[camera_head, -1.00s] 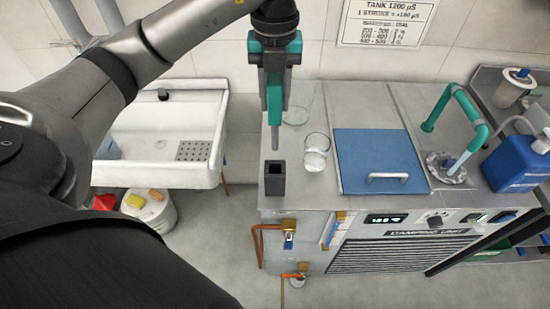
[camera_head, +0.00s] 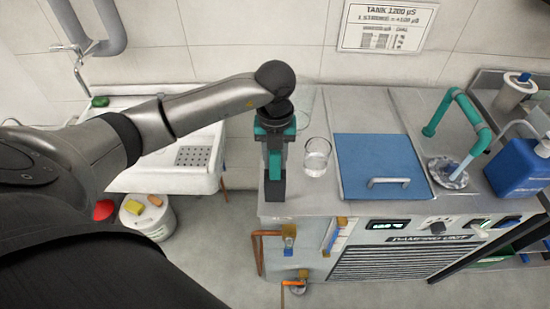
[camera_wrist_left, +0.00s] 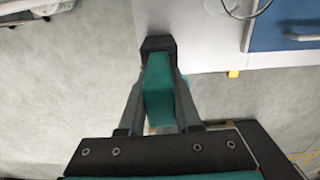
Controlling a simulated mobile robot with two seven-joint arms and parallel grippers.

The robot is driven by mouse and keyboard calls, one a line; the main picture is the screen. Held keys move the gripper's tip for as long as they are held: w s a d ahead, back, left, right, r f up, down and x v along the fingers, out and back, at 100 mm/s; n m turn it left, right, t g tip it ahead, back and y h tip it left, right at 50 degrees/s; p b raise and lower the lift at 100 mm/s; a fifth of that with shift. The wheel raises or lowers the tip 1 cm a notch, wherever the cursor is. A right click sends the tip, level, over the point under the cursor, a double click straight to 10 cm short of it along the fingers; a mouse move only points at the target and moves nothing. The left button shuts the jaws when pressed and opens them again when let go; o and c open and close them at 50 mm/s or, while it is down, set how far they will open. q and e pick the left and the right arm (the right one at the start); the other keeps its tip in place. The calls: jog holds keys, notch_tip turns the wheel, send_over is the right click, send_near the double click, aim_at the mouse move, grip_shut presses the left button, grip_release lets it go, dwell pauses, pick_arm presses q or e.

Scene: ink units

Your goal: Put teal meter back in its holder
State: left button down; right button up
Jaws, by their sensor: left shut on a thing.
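The teal meter (camera_head: 274,165) hangs upright in my left gripper (camera_head: 274,152). The gripper points down and is shut on it. The dark, square-topped holder (camera_head: 275,190) stands at the front left corner of the grey worktop. The meter is directly over the holder, and its lower tip is hidden at the holder's mouth; I cannot tell how deep it sits. In the left wrist view the teal meter (camera_wrist_left: 158,92) lies between the two dark fingers, with the dark holder (camera_wrist_left: 158,44) at its far end. My right gripper is not in view.
A glass beaker (camera_head: 317,156) stands close to the right of the holder. A blue lid (camera_head: 378,160) with a handle and a teal pipe (camera_head: 462,108) are farther right. A white sink (camera_head: 165,178) is on the left, past a gap.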

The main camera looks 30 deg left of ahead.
pick_arm(q)
jog(key=shift+f, duration=0.15)
jog(key=c, duration=0.6)
grip_release()
notch_tip(320, 180, up, 12)
jog(key=shift+r, duration=0.2)
